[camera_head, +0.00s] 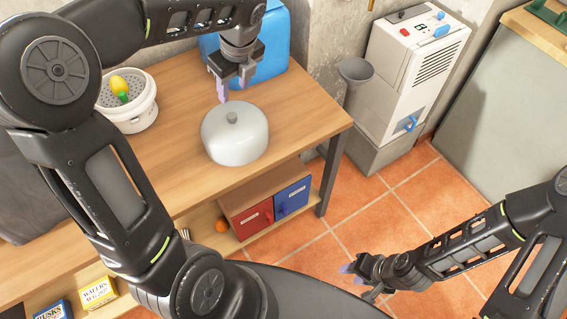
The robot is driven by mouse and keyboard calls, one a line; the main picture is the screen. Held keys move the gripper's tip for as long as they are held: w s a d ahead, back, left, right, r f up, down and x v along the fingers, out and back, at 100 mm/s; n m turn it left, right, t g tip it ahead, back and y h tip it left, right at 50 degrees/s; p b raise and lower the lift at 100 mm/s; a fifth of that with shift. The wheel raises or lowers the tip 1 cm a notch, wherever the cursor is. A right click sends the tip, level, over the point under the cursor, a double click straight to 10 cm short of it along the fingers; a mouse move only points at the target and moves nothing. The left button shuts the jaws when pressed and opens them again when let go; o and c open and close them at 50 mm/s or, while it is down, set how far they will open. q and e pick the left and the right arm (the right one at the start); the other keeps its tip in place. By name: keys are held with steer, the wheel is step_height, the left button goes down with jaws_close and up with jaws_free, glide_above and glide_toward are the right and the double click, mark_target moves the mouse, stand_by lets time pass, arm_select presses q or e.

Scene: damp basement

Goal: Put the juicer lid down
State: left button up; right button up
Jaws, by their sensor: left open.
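The juicer lid appears to be the pale grey-white dome (238,148) with a grey knob on top. It rests on the wooden table (183,130), near the front right edge. My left gripper (226,93) is open, with its fingers pointing down just behind and above the knob, apart from it in the picture. Nothing shows between its fingers. My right gripper (357,281) is low at the right, over the tiled floor.
A white perforated bowl (138,116) holding a yellow and green item stands on the table at left. A blue case (272,50) stands behind my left gripper. Red (252,219) and blue (292,196) drawers sit below the tabletop. A white machine (408,75) stands right of the table.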

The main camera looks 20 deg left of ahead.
arm_select(q)
steer(key=s+d+f+n+h, duration=0.2)
steer(key=d+f+n, duration=0.2)
steer(key=d+f, duration=0.3)
steer(key=s+d+f+n+g+h, duration=0.1)
steer(key=s+d+f+n+h, duration=0.15)
steer(key=d+f, duration=0.5)
steer(key=s+d+f+n+h, duration=0.15)
steer(key=d+f+n, duration=0.25)
steer(key=f, duration=0.6)
steer(key=s+d+f+n, duration=0.4)
steer(key=s+f+n, duration=0.1)
steer(key=s+n, duration=0.1)
steer(key=s+d+f+n+h, duration=0.1)
steer(key=s+d+f+n, duration=0.2)
steer(key=s+f+n, duration=0.2)
steer(key=s+n, duration=0.2)
steer(key=n, duration=0.1)
steer(key=shift+s+d+f, duration=0.15)
steer(key=shift+s+d, duration=0.1)
steer(key=shift+d, duration=0.15)
